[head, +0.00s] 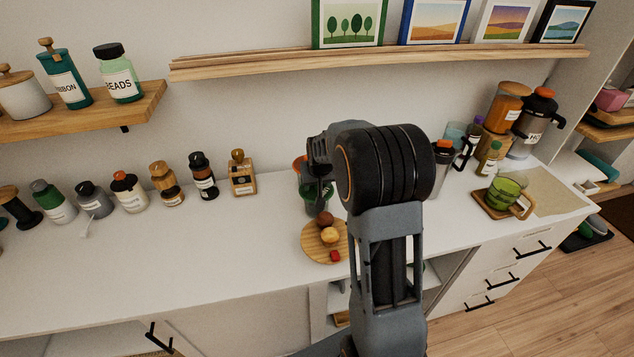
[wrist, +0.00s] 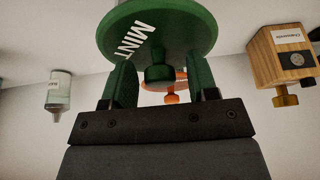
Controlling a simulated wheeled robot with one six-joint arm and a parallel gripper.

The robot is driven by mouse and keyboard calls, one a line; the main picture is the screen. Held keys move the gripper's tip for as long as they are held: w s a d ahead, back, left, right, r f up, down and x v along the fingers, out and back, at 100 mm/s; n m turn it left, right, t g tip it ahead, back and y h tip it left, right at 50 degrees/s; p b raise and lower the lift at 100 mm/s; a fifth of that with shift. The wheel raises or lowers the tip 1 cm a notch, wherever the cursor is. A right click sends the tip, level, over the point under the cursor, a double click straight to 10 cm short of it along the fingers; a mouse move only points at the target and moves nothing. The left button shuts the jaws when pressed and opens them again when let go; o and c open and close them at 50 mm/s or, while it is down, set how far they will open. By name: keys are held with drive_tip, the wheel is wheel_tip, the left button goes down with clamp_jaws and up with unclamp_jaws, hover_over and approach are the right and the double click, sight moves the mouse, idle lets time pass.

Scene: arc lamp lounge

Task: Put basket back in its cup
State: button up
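A green glass cup (head: 507,187) with a wooden handle stands on a wooden coaster (head: 489,205) at the right of the counter. I cannot make out a basket with certainty in either view. My gripper (wrist: 166,78) has its two green fingers apart in the wrist view. Between and beyond them is a green round lid marked MINT (wrist: 170,28) with a green knob (wrist: 158,58). Gaps show between the knob and both fingers.
A round wooden board (head: 314,246) with brown balls and a red cube lies in front of the gripper. Several jars line the counter at left, including a wooden one (head: 242,175). Bottles and a dispenser (head: 532,125) stand at right. The front left counter is clear.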

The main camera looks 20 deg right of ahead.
drive_tip(key=shift+r, duration=0.1)
drive_tip(key=shift+r, duration=0.2)
drive_tip(key=d+v, duration=0.1)
drive_tip(key=v, duration=1)
drive_tip(key=s+a, duration=0.3)
drive_tip(key=s, duration=0.4)
drive_tip(key=s+a+f+n, duration=0.1)
drive_tip(key=s+a, duration=0.3)
drive_tip(key=s, duration=0.2)
drive_tip(key=s+a+f+n+y, duration=0.1)
drive_tip(key=s+a, duration=0.3)
drive_tip(key=s, duration=0.3)
drive_tip(key=shift+s+a+g, duration=0.2)
drive_tip(key=shift+s+g, duration=0.15)
drive_tip(key=shift+g, duration=0.05)
drive_tip(key=shift+f, duration=0.1)
drive_tip(key=shift+r+p, duration=0.4)
drive_tip(key=shift+r, duration=0.15)
